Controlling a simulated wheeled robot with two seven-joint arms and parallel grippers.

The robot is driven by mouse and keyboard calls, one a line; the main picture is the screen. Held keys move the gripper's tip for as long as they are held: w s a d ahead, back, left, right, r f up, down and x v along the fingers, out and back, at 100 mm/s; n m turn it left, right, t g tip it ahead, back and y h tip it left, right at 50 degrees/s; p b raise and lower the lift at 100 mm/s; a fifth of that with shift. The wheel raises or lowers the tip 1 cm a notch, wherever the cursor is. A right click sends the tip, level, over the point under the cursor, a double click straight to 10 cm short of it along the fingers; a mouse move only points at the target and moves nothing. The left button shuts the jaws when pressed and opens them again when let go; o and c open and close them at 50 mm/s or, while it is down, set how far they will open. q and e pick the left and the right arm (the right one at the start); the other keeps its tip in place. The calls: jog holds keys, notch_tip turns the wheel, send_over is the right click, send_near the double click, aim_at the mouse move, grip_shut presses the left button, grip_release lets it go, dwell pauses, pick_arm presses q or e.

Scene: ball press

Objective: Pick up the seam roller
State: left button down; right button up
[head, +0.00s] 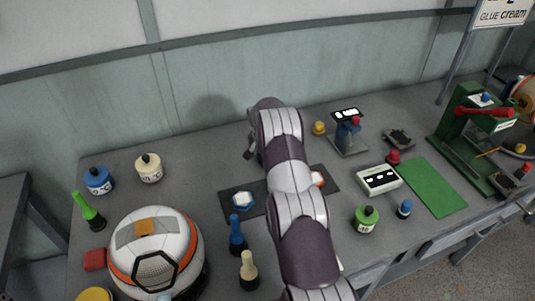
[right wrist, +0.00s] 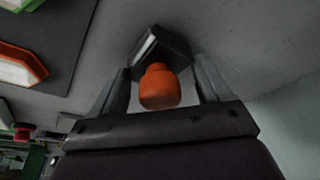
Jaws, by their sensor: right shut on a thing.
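The seam roller (right wrist: 160,88), as I take it, has a rounded orange handle end and a dark angular part beyond it. In the right wrist view it sits between the two fingers of my right gripper (right wrist: 162,66), which is shut on it. In the head view my right arm reaches across the table toward the back wall, and its gripper (head: 250,148) is mostly hidden behind the wrist. The roller cannot be made out there. My left gripper is not in view.
A dark mat (head: 228,206) with hexagonal pieces lies under my right arm. A large white-orange ball (head: 190,229) stands front left, near several bottles. Right are a scale (head: 350,146), a white box (head: 379,180), a green mat (head: 432,188) and a green press (head: 466,110).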

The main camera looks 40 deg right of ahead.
notch_tip(320, 180, up, 4)
jog(key=shift+d+b, duration=0.1)
jog(key=shift+b, duration=0.4)
jog(key=s+d+r+b, duration=0.1)
jog(key=s+d+r, duration=0.4)
jog(key=d, duration=0.5)
jog(key=shift+d+r, duration=0.15)
jog(key=shift+r, duration=0.75)
